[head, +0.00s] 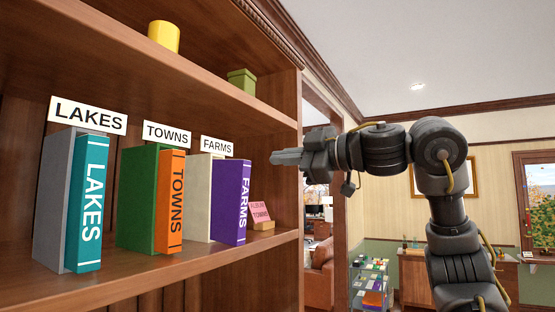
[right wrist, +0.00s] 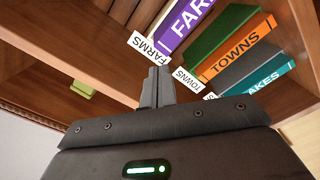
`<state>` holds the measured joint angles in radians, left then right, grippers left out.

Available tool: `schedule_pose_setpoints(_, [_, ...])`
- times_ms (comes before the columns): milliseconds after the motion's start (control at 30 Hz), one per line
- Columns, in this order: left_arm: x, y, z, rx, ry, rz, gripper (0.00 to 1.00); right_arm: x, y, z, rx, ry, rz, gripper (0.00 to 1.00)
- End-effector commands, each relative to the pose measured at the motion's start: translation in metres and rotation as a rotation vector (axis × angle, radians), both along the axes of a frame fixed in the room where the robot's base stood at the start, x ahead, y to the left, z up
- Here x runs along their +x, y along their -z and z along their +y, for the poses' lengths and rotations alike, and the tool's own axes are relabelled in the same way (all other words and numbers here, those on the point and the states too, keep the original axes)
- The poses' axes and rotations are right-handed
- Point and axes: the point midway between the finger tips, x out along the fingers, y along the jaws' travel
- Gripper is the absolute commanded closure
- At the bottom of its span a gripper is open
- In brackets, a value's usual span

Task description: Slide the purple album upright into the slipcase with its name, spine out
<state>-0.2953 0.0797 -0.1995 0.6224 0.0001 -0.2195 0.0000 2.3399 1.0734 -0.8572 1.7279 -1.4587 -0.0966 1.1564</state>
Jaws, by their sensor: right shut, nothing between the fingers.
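The purple album (head: 231,203), lettered FARMS, stands upright on the shelf at the cream slipcase (head: 198,197) under the FARMS sign (head: 217,146). Its spine faces out, and it sticks out in front of the slipcase, much as the neighbouring albums do from theirs. How deep it sits inside is hidden. The right wrist view also shows the purple album (right wrist: 185,22) beyond my fingers. My right gripper (head: 275,157) is shut and empty, in front of the shelf and to the right of the album, apart from it. My left gripper is out of view.
A teal LAKES album (head: 89,205) and an orange TOWNS album (head: 170,202) stand upright in grey and green slipcases to the left. A pink card (head: 260,211) on a small wooden block stands right of the purple album. A cart (head: 371,284) stands in the room beyond.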

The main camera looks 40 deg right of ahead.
Motion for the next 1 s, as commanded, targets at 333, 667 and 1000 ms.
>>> schedule_pose_setpoints(333, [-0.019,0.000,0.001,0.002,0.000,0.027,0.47,0.036,0.000,0.011,0.000,-0.002,0.005,1.00])
schedule_pose_setpoints(667, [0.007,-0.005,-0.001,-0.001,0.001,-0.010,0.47,0.056,0.000,0.017,0.000,-0.003,0.002,1.00])
schedule_pose_setpoints(1000, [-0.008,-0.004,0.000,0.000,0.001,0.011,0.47,0.057,0.000,0.018,0.001,-0.003,0.001,1.00])
